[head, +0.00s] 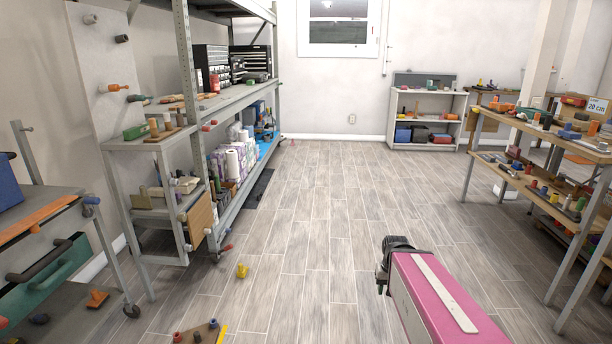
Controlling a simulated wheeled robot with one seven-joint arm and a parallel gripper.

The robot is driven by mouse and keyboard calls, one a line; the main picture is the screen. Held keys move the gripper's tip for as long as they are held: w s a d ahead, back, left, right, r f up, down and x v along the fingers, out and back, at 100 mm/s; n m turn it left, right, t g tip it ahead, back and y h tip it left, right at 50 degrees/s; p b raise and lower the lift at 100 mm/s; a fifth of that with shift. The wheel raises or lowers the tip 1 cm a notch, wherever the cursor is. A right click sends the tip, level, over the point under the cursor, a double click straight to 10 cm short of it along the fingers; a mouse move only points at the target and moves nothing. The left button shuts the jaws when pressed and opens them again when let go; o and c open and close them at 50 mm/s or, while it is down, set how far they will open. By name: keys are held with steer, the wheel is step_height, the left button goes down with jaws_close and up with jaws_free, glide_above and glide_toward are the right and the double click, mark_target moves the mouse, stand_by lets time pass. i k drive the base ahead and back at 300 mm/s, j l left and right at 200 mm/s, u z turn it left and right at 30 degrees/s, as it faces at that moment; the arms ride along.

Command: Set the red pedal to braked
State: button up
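I cannot pick out the red pedal with certainty. A rolling rack (98,232) stands at the left edge, with a dark caster (131,311) at its front right leg. An orange-red piece (96,298) lies on its lower shelf; I cannot tell if it is a pedal. A small red part (3,322) is cut off by the left edge. A pink and black arm-like part, seemingly mine, reaches in from the bottom right. Its dark end (384,277) is over the floor, well right of the rack. I cannot make out two fingers there or anything held.
A grey shelf unit (250,97) runs along the left wall. A wooden board (205,334) with coloured knobs and a yellow object (242,271) are low at the front. A workbench (520,127) stands right, a white shelf (427,93) at the back. The middle floor is clear.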

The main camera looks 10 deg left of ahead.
mark_target(231, 246)
steer(key=i+u, duration=0.2)
steer(key=i, duration=0.55)
steer(key=i+l+u, duration=0.15)
steer(key=i, duration=0.6)
steer(key=i+u, duration=0.3)
steer(key=u, duration=0.15)
steer(key=i+u, duration=0.4)
steer(key=i+l+u, duration=0.1)
steer(key=u, duration=0.35)
steer(key=i+l+u, duration=0.4)
steer(key=j, duration=0.1)
